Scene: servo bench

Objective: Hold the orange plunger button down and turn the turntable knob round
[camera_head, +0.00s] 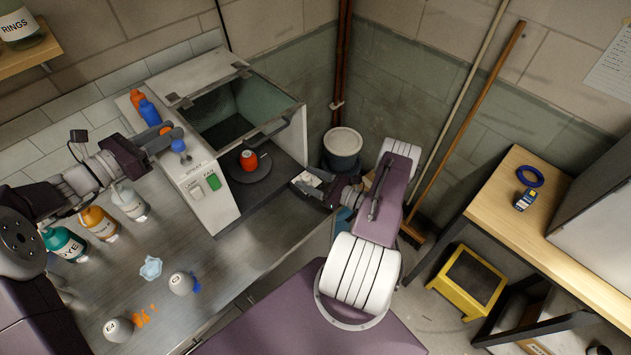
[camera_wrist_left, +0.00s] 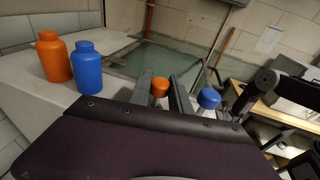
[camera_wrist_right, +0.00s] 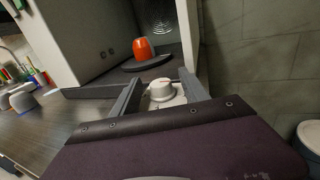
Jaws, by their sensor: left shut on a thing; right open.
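The orange plunger button (camera_wrist_left: 159,87) shows between the two fingers of my left gripper (camera_wrist_left: 160,95), which is shut on it. In the head view the button (camera_head: 165,130) is at the top of the spray booth's front, at the fingertips of my left gripper (camera_head: 163,140). The white turntable knob (camera_wrist_right: 161,90) is between the open fingers of my right gripper (camera_wrist_right: 162,92), with a gap showing; I cannot tell whether either finger touches it. In the head view my right gripper (camera_head: 318,190) is at the booth's right side. An orange mug (camera_head: 249,160) sits on the dark turntable (camera_head: 240,174).
A blue plunger button (camera_head: 178,146) stands close beside the orange one. Orange and blue bottles (camera_wrist_left: 88,70) stand on the booth top. Below are a green switch (camera_head: 213,182) and several bottles on the metal bench (camera_head: 235,270). A lidded bucket (camera_head: 343,145) stands behind my right gripper.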

